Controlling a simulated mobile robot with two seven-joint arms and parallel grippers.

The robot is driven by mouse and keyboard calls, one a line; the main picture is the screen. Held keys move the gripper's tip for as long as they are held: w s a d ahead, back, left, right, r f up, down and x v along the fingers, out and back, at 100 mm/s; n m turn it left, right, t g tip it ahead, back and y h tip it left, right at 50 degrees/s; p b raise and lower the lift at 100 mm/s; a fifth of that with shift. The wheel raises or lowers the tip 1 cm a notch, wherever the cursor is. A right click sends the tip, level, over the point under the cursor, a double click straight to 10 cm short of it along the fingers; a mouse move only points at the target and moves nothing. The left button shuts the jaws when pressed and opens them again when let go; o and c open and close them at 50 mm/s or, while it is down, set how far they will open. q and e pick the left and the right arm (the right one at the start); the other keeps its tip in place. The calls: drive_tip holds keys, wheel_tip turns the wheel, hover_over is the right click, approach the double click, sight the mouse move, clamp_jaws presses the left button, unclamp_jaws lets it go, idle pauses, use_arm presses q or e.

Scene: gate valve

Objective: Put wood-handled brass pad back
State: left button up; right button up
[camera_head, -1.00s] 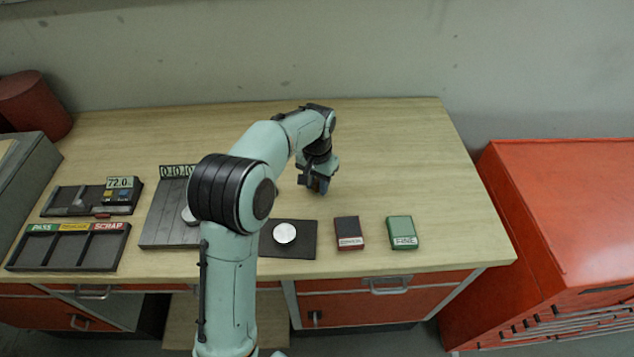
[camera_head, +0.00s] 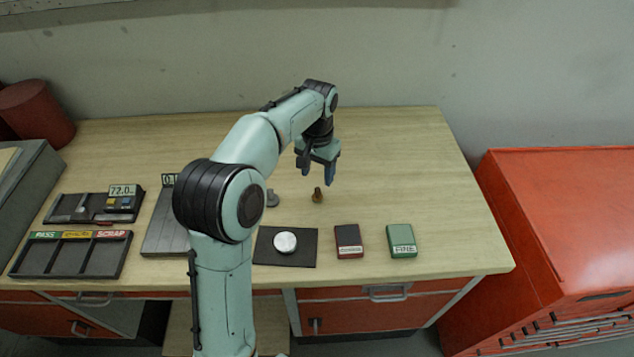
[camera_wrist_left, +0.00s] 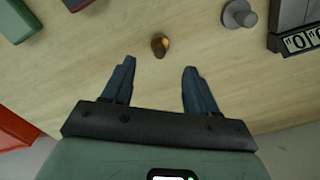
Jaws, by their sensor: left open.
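The wood-handled brass pad (camera_head: 318,195) stands on the bench top behind the dark mat, with its brown handle up. It also shows in the left wrist view (camera_wrist_left: 160,45), just beyond the fingertips and between their lines. My left gripper (camera_head: 319,172) is open and empty, above and a little behind the pad, not touching it. In the left wrist view its two blue fingers (camera_wrist_left: 157,72) are spread wide. My right gripper is not in view.
A dark mat (camera_head: 268,257) bears a silver disc (camera_head: 285,242). A dark red block (camera_head: 348,240) and a green FINE block (camera_head: 401,240) lie to its right. A grey knobbed piece (camera_head: 272,198) stands left of the pad. A sorting tray (camera_head: 120,262) is far left. The back right bench is clear.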

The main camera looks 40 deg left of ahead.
sight(317, 189)
use_arm(q)
wheel_tip(317, 189, up, 4)
drive_tip(key=shift+f, duration=0.1)
idle(0.7)
